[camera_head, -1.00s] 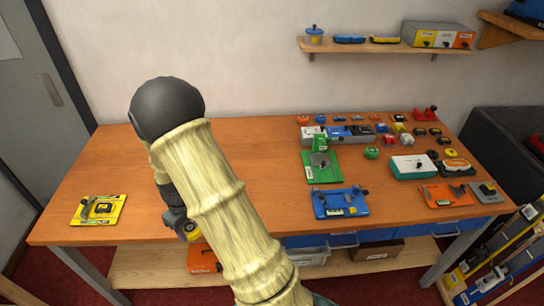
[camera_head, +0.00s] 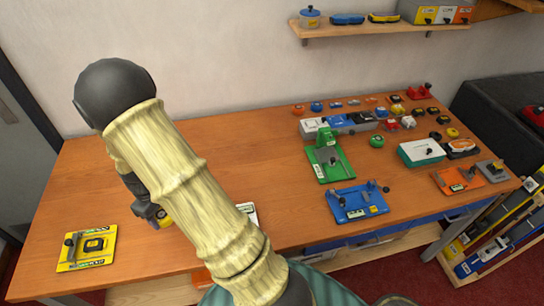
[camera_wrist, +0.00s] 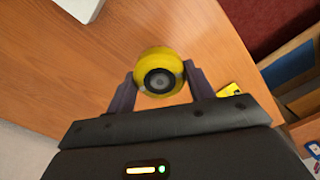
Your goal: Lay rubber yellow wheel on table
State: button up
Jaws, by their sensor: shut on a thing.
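My gripper (camera_wrist: 158,88) is shut on the rubber yellow wheel (camera_wrist: 159,58). The wheel is round and yellow with a black ring and a grey centre, and its flat face shows between the two fingers. In the head view the wheel (camera_head: 164,222) is a small yellow patch at the end of my arm, mostly hidden. The wooden table (camera_head: 255,140) lies below the wheel, and its front edge is near. I cannot tell whether the wheel touches the table.
A yellow plate fixture (camera_head: 72,263) lies left of my gripper. A green fixture (camera_head: 338,172), a blue fixture (camera_head: 348,217) and an orange fixture (camera_head: 446,187) stand to the right, with several small parts behind them. The table's left and middle are largely clear. A white object (camera_head: 246,209) is partly behind my arm.

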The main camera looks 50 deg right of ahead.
jog(key=shift+w, duration=0.2)
jog(key=shift+s+d+r, duration=0.1)
jog(key=shift+s, duration=0.3)
jog(key=shift+w, duration=0.1)
jog(key=p, duration=0.1)
send_over(174, 236)
notch_tip(174, 236, down, 6)
jog(key=shift+r, duration=0.1)
jog(key=shift+f+p, duration=0.65)
jog(key=shift+f, duration=1.5)
